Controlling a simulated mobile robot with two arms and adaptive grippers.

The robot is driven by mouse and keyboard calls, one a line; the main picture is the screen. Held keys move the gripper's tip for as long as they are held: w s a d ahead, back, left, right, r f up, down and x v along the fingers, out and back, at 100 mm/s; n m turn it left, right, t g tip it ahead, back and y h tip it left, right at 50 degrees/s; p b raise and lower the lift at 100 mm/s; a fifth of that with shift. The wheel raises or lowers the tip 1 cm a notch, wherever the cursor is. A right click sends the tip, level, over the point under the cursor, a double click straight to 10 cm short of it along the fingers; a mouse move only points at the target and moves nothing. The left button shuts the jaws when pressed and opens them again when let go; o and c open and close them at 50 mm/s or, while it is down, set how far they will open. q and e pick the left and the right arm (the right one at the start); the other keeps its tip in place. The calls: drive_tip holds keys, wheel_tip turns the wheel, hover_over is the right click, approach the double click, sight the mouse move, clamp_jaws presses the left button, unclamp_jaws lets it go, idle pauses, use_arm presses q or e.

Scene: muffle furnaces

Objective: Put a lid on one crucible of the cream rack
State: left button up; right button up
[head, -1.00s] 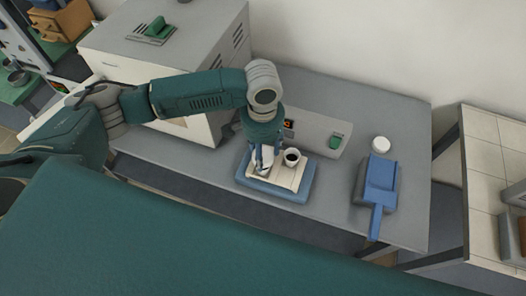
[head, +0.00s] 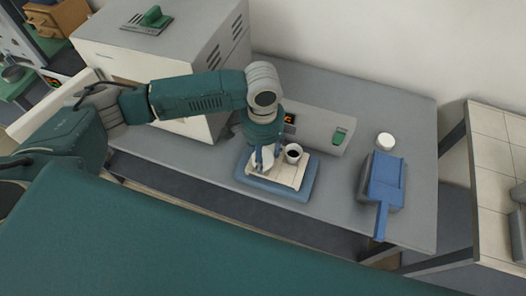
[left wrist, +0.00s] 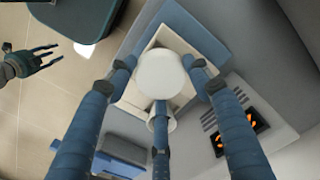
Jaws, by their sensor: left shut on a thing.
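My left gripper (head: 262,160) is over the left part of the cream rack (head: 284,179), which lies on a blue base (head: 272,194). In the left wrist view its fingers (left wrist: 160,78) are shut around a round white lid (left wrist: 160,74). I cannot tell whether the lid touches a crucible beneath it. An open white crucible (head: 294,153) with a dark inside stands on the rack to the right of the gripper; one finger partly hides it in the wrist view (left wrist: 168,122). My right gripper (left wrist: 45,62) shows at the left of the wrist view, empty, its fingers spread.
A grey unit (head: 320,134) with an orange display stands behind the rack. A large furnace box (head: 165,65) is at the left. A blue handled object (head: 386,178) and a small white round piece (head: 385,139) are at the right. Bare bench lies between them and the rack.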

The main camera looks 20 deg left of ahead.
use_arm(q)
drive_tip(key=shift+f, duration=0.1)
drive_tip(key=shift+p, duration=0.65)
idle(0.6)
idle(0.4)
drive_tip(key=o, duration=0.9)
drive_tip(key=shift+o, duration=0.4)
drive_tip(key=shift+r+p, duration=1.5)
drive_tip(key=shift+p, duration=0.8)
drive_tip(key=shift+r+p, duration=2.55)
drive_tip(key=shift+p, duration=0.55)
